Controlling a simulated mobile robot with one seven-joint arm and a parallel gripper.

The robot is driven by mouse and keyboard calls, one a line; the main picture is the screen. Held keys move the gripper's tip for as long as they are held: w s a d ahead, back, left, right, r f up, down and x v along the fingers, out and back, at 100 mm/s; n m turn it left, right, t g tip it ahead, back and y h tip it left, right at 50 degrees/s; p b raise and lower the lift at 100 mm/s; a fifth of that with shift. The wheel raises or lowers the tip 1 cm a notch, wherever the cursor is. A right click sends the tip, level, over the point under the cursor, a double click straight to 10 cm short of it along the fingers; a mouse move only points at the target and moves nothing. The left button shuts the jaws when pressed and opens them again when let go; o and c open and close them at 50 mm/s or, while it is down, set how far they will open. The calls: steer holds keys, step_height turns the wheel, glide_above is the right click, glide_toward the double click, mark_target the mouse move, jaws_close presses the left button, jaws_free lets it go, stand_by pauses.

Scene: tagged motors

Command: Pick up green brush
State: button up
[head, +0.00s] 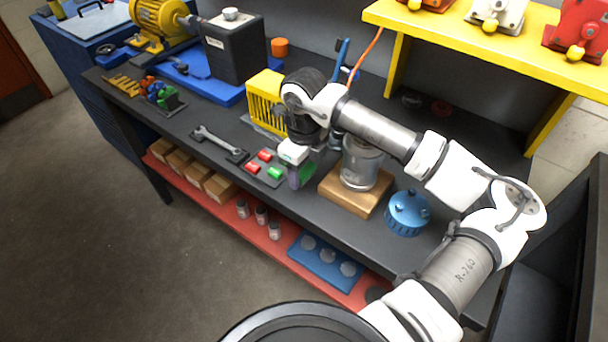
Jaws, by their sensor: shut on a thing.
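My gripper (300,178) hangs over the front part of the dark workbench, just right of a small grey plate. It is shut on a small piece; a bit of green shows at the fingers, next to a purple part. The held piece looks like a green brush, mostly hidden by the fingers. Another green block (275,173) sits on the grey plate (262,176), with a red block (252,168) and a second red block (265,155). Whether the held piece is clear of the bench cannot be told.
A blue round container (408,213) is further right. A yellow slotted box (265,100) stands behind. A wrench (217,140) lies left. The workbench (225,163) has bare front space.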

mark_target(304, 169)
step_height(304, 169, up, 18)
steer(key=b, duration=0.3)
steer(key=shift+b, duration=0.3)
steer(key=o, duration=0.4)
steer(key=shift+c, duration=1.4)
